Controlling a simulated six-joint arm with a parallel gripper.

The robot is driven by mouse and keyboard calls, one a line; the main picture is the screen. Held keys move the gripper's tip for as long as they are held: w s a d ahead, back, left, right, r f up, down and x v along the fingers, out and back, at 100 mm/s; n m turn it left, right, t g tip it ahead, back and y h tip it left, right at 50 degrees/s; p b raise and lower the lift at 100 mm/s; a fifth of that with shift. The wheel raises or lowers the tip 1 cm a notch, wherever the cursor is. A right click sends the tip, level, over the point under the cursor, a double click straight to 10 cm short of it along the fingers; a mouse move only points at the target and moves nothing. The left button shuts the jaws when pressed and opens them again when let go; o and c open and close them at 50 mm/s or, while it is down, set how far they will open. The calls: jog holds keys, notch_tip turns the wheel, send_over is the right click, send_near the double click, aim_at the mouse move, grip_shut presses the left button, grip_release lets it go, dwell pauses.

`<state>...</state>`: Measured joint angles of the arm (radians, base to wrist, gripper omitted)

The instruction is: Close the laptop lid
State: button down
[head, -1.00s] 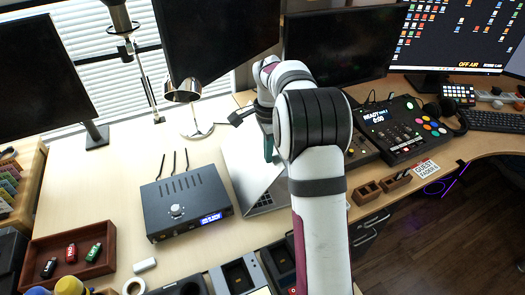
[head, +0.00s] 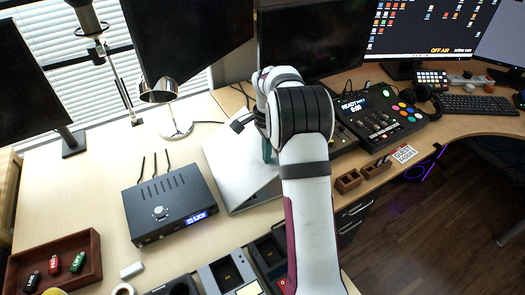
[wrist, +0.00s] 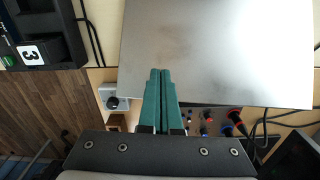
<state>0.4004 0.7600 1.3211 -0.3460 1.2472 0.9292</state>
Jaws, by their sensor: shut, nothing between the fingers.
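The silver laptop (head: 232,172) lies on the light wood desk beside the black box, partly hidden by my arm. Its lid is down low over the base and no keyboard shows. I cannot tell whether a small gap is left. In the wrist view the lid (wrist: 215,50) is a plain silver panel filling the upper middle. My gripper (wrist: 160,72) has its green fingers pressed together and empty, with their tips overlapping the lid's edge in that view. Its green fingers also show at the laptop's right side in the head view (head: 267,150). Contact with the lid is unclear.
A black box with antennas (head: 170,205) stands just left of the laptop. A chrome lamp (head: 176,128) is behind it. A control panel (head: 385,118) and small wooden holders (head: 348,181) are to the right. A wooden tray (head: 55,262) sits front left.

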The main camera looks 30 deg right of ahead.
jog(key=shift+s+d+f, duration=0.1)
jog(key=shift+d+f, duration=0.3)
jog(key=shift+f, duration=0.3)
jog(key=shift+d+f, duration=0.45)
jog(key=shift+f, duration=0.25)
jog(key=shift+s+d+f, duration=0.1)
jog(key=shift+d+f, duration=0.3)
jog(key=shift+f, duration=0.3)
jog(key=shift+d+f, duration=0.25)
jog(key=shift+f, duration=0.55)
jog(key=shift+d+f, duration=0.2)
jog(key=shift+f, duration=0.55)
jog(key=shift+d+f, duration=0.15)
jog(key=shift+f, duration=1.4)
notch_tip(320, 180, up, 7)
